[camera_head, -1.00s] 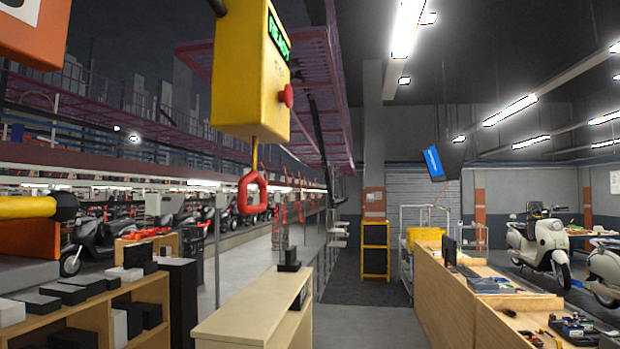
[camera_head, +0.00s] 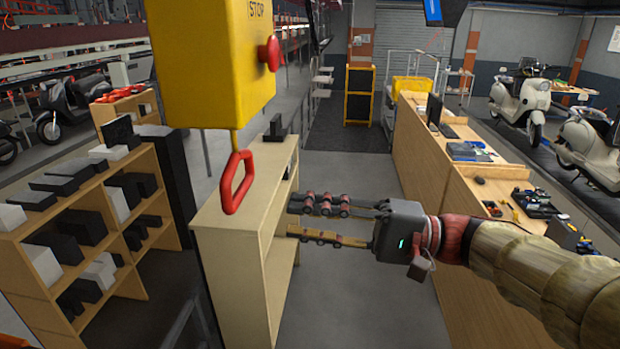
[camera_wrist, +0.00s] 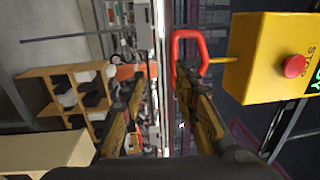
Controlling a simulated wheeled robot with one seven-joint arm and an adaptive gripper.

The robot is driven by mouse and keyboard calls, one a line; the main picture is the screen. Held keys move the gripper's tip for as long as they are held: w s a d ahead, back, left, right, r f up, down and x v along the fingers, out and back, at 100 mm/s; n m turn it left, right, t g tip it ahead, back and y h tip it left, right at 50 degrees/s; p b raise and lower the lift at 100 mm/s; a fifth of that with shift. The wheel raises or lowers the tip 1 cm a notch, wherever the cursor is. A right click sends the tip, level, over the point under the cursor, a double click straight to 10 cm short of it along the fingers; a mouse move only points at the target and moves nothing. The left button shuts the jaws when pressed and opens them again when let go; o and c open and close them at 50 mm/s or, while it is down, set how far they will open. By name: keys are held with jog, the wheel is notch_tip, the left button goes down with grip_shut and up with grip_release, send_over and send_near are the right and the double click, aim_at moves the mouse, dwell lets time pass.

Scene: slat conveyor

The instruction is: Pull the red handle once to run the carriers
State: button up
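The red handle (camera_head: 237,182) is a loop hanging on a short yellow stem below a yellow control box (camera_head: 212,60). The box has a red button (camera_head: 269,53) and the word STOP. My gripper (camera_head: 292,219) is open and empty, to the right of the handle in the head view, with its fingers pointing left. In the wrist view the handle (camera_wrist: 186,58) shows beyond the tip of the right finger, beside the gap between my fingers (camera_wrist: 160,90). I cannot tell whether that finger touches it; the head view shows them apart.
A pale wooden cabinet (camera_head: 245,203) stands below the handle. Shelves with black and white boxes (camera_head: 85,225) are at the left. A long wooden counter (camera_head: 445,190) with tools stands at the right.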

aim_at(245, 191)
jog(key=shift+y, duration=0.3)
jog(key=a+r, duration=0.1)
jog(key=a, duration=0.2)
jog(key=w+a+r, duration=0.1)
jog(key=a, duration=0.2)
jog(key=a+r+p, duration=0.1)
jog(key=a, duration=0.2)
jog(key=shift+w+a+r, duration=0.2)
jog(key=shift+c, duration=0.2)
grip_shut()
